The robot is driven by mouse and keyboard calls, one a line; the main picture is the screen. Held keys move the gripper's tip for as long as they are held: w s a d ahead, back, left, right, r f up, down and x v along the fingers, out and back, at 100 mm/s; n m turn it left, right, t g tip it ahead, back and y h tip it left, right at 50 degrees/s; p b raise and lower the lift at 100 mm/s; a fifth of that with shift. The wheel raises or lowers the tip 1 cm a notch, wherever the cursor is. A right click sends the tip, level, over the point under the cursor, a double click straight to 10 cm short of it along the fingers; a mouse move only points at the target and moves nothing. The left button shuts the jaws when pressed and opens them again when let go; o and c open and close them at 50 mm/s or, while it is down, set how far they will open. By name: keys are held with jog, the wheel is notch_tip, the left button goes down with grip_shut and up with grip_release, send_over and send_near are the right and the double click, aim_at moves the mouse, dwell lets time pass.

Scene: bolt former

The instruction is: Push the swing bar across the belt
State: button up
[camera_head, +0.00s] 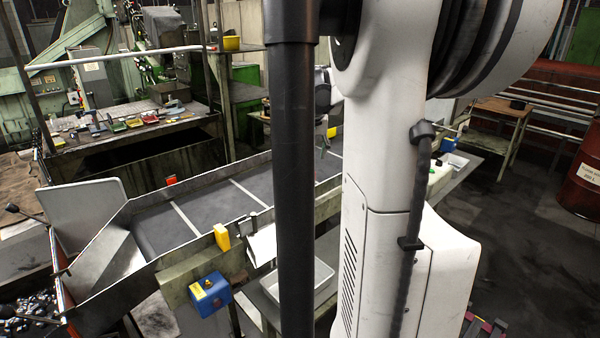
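The belt (213,201) is a dark, flat surface inside a long metal trough. It runs from the lower left towards the back right, with thin pale lines across it. I cannot make out a swing bar with certainty; part of the belt is hidden behind the black post and my white arm. A small grey bracket (247,223) sits on the near rim of the trough, beside a yellow block (221,237). I see no gripper that I can identify as mine.
A blue box (210,295) with a yellow top is mounted on the near side. A white bin (297,285) stands below the trough. A cluttered workbench (130,136) is behind the belt. A rust-red drum (583,180) stands at the right, with open floor before it.

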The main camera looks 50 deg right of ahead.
aim_at(311, 171)
jog(key=p+x, duration=0.1)
jog(key=x, duration=1)
grip_shut()
jog(key=shift+w, duration=0.1)
